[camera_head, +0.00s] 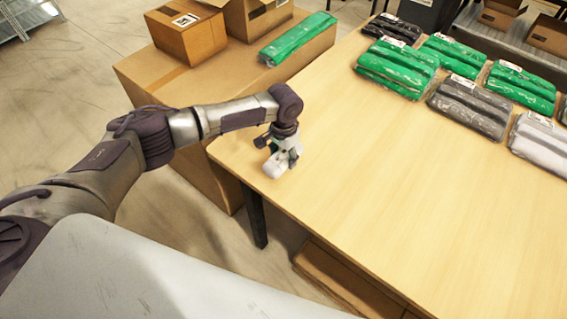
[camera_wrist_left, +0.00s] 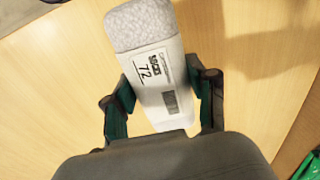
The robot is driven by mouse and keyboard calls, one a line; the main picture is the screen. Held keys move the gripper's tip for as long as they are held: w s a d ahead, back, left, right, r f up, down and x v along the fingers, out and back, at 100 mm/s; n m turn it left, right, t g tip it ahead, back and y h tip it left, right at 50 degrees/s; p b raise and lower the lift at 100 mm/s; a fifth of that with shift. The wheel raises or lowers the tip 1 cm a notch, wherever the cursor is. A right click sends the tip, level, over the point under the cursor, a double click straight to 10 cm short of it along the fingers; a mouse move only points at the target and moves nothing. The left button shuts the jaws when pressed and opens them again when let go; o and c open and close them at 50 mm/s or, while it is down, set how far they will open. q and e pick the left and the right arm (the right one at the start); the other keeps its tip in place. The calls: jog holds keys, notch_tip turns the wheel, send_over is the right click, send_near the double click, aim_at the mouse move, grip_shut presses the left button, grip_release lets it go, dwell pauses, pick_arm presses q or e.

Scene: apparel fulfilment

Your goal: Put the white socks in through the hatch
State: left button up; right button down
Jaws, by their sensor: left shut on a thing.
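The white socks (camera_wrist_left: 138,27) are a rolled bundle with a white paper label reading "72" in the left wrist view. My left gripper (camera_wrist_left: 166,92) is shut on them, with one green-lined finger on each side of the label. In the head view the left gripper (camera_head: 276,150) and the white socks (camera_head: 275,167) are over the near-left corner of the wooden table (camera_head: 400,200). I cannot tell whether the socks touch the tabletop. No hatch is recognisable in these views. My right gripper is not in view.
Several green packs (camera_head: 400,65), dark grey packs (camera_head: 470,105) and a light pack (camera_head: 543,140) lie at the table's far right. A large cardboard box (camera_head: 160,75) beside the table carries smaller boxes (camera_head: 188,35) and a green pack (camera_head: 297,40). The middle of the tabletop is clear.

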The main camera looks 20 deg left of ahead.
aim_at(283, 164)
pick_arm(q)
jog(key=shift+w+f, duration=0.1)
jog(key=shift+f, duration=2)
jog(key=shift+f, duration=0.2)
jog(key=o, duration=1.3)
jog(key=shift+c, duration=0.2)
jog(key=shift+r, duration=0.15)
notch_tip(283, 164, up, 12)
jog(key=shift+r+b, duration=0.1)
jog(key=shift+b, duration=0.25)
